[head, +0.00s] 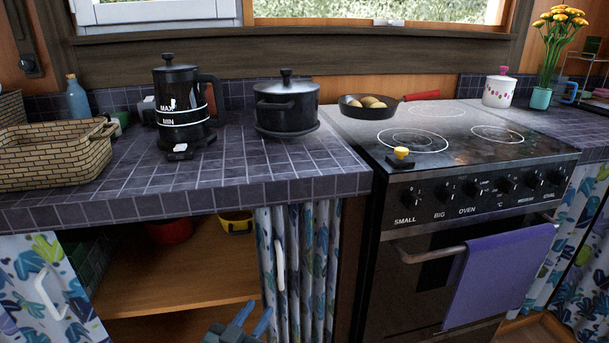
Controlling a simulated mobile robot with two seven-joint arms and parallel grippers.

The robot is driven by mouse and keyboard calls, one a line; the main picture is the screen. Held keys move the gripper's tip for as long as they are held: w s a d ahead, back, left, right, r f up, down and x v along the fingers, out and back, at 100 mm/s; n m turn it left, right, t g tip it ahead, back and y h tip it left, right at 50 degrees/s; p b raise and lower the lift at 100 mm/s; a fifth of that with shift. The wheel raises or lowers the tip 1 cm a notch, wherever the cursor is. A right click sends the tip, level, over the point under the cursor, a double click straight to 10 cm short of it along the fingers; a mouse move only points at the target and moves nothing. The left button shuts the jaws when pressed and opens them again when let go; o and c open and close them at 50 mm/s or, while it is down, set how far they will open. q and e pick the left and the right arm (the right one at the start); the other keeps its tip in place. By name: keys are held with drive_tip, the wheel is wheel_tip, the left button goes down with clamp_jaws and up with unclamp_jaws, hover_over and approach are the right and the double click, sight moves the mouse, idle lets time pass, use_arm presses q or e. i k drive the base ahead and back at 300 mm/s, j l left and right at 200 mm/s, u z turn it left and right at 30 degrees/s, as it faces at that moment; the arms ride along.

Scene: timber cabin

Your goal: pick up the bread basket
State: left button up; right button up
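A tan woven basket with a handle, the bread basket (55,157), stands on the tiled counter at the left and is cut off by the picture's left edge. Its inside looks empty where I can see it. My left gripper (252,317) shows at the bottom edge, low in front of the open cupboard. Its two blue fingers are apart with nothing between them. It is well below and to the right of the basket, not touching it. My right gripper is not in view.
A second woven item (12,108) and a blue bottle (77,98) stand behind the basket. A black kettle (178,98) and a lidded pot (286,103) stand to its right. The counter's front edge (200,203) overhangs an open cupboard. A stove (450,200) stands at right.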

sight(67, 152)
drive_tip(key=k+j, duration=0.25)
drive_tip(key=k, duration=0.2)
drive_tip(key=k+j, duration=0.2)
drive_tip(key=k, duration=0.3)
